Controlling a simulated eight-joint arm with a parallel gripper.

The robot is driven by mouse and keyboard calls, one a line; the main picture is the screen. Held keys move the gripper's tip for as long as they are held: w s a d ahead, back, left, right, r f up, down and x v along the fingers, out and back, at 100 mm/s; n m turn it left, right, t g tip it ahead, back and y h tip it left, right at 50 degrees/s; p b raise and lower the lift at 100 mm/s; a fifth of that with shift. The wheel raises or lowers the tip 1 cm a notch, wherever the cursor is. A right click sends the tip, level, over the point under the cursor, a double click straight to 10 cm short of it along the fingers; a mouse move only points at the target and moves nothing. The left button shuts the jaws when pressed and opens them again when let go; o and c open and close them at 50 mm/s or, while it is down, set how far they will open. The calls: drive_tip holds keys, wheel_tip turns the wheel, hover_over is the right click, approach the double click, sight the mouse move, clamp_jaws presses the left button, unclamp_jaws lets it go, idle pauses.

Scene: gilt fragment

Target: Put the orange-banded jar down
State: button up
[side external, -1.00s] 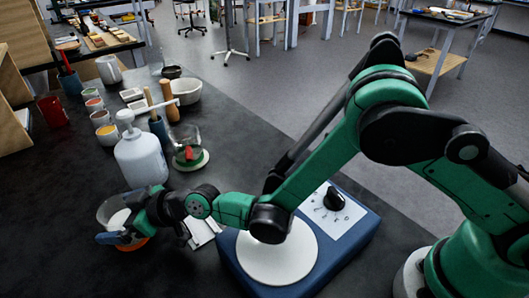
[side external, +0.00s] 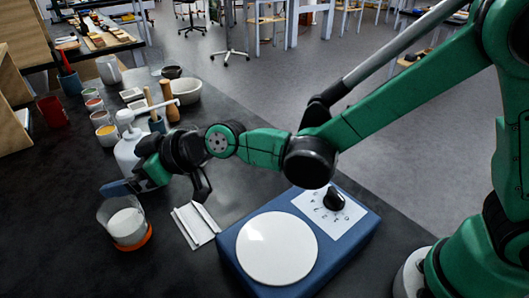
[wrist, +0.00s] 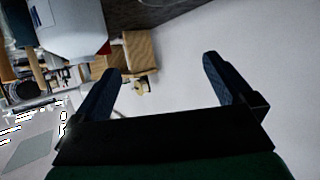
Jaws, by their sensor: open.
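The orange-banded jar (side external: 128,222) stands upright on the dark bench at the lower left of the side view. It is clear, holds white material, and has an orange band at its base. My gripper (side external: 155,190) is open and empty, above and to the right of the jar, apart from it as far as I can tell. In the wrist view my gripper (wrist: 165,85) shows two fingers spread wide with nothing between them. The jar is not seen in the wrist view.
A white pump bottle (side external: 128,150) stands right behind my gripper. A folded white card (side external: 195,224) lies right of the jar. A blue hotplate (side external: 318,255) with a white round top (side external: 277,248) is further right. Several paint cups (side external: 106,132) stand at the back left.

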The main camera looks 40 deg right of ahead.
drive_tip(key=s+d+r+m+h, duration=0.2)
drive_tip(key=d+h, duration=0.1)
drive_tip(key=d, duration=0.5)
drive_tip(key=s+d+r+m+h, duration=0.1)
drive_tip(key=s+d+m+h, duration=0.15)
drive_tip(key=d, duration=0.65)
drive_tip(key=s+d+f+m+g+h, duration=0.2)
drive_tip(key=s+d+m+h, duration=0.1)
drive_tip(key=s+d, duration=0.6)
drive_tip(key=shift+d+m+g, duration=0.3)
drive_tip(key=shift+d+m, duration=0.15)
drive_tip(key=shift+d, duration=0.35)
drive_tip(key=shift+a, duration=0.1)
